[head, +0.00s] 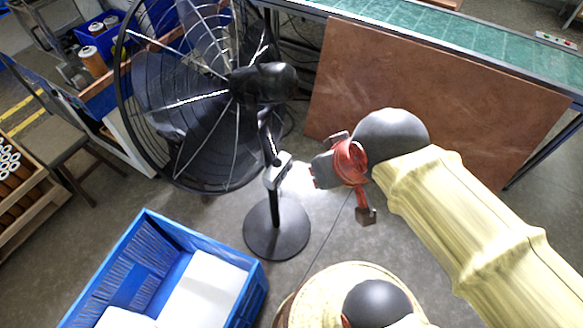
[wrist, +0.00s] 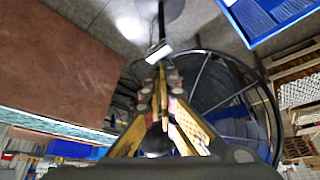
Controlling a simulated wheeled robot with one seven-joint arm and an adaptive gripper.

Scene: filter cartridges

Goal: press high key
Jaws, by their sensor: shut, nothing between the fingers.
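A black pedestal fan (head: 205,95) stands ahead of me on a round base. A small grey control box (head: 278,172) sits on its pole; it also shows in the wrist view (wrist: 158,52), just beyond my fingertips. Its separate keys are too small to make out, so I cannot tell which is the high key. My gripper (wrist: 163,72) is shut and empty, its fingertips close together and pointing at the box. I cannot tell whether they touch it. In the head view the red wrist end of my arm is just right of the box, and the fingertips are not clear.
A blue crate (head: 258,290) with white items stands at front left. A brown panel (head: 430,95) leans against the green-topped conveyor (head: 450,50) behind my arm. A wooden crate (head: 28,190) of cartridges is at far left. Bare floor surrounds the fan base.

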